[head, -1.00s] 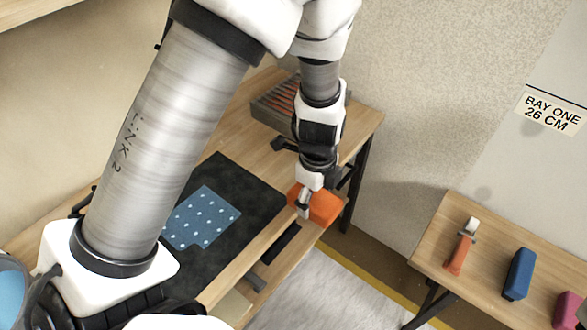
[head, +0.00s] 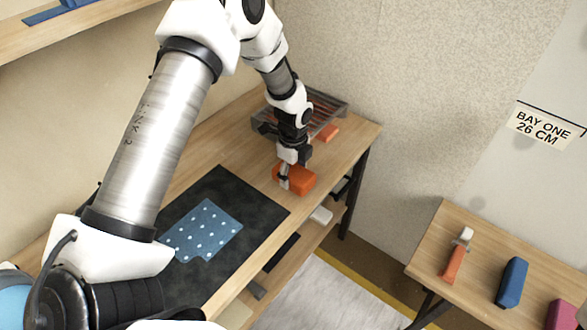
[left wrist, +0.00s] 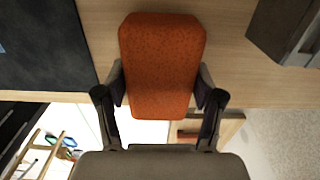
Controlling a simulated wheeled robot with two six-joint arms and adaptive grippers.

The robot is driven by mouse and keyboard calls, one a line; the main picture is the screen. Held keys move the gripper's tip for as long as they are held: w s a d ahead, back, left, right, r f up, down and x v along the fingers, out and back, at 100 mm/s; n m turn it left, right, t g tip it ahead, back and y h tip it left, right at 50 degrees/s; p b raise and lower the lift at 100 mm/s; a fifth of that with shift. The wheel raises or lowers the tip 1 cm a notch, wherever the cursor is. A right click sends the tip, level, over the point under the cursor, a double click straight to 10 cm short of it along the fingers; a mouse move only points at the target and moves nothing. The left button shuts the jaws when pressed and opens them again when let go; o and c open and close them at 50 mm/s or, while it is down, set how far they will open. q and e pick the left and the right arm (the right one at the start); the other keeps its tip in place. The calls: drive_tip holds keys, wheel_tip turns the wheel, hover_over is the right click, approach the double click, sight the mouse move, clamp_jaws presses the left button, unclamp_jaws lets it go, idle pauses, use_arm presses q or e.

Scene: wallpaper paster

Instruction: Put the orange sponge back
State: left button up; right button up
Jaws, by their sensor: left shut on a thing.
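The orange sponge (head: 297,181) is a rounded block held by my left gripper (head: 288,172) over the bench top, near its front edge and right of the black mat. In the left wrist view the sponge (left wrist: 162,60) sits between the two fingers of the left gripper (left wrist: 162,92), which press on its sides. I cannot tell whether it touches the wood. A grey slatted rack (head: 262,128) stands behind it at the bench's far end. My right gripper is not in view.
A black mat (head: 262,205) with a blue dotted sheet (head: 205,232) lies on the bench (head: 357,138). A small orange piece (head: 328,132) is by the rack. A side table (head: 425,245) at right holds an orange-handled tool, a blue block and a pink block.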

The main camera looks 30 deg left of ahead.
use_arm(q)
drive_tip(key=shift+s+f, duration=0.1)
drive_tip(key=shift+f, duration=0.1)
drive_tip(key=o, duration=1.2)
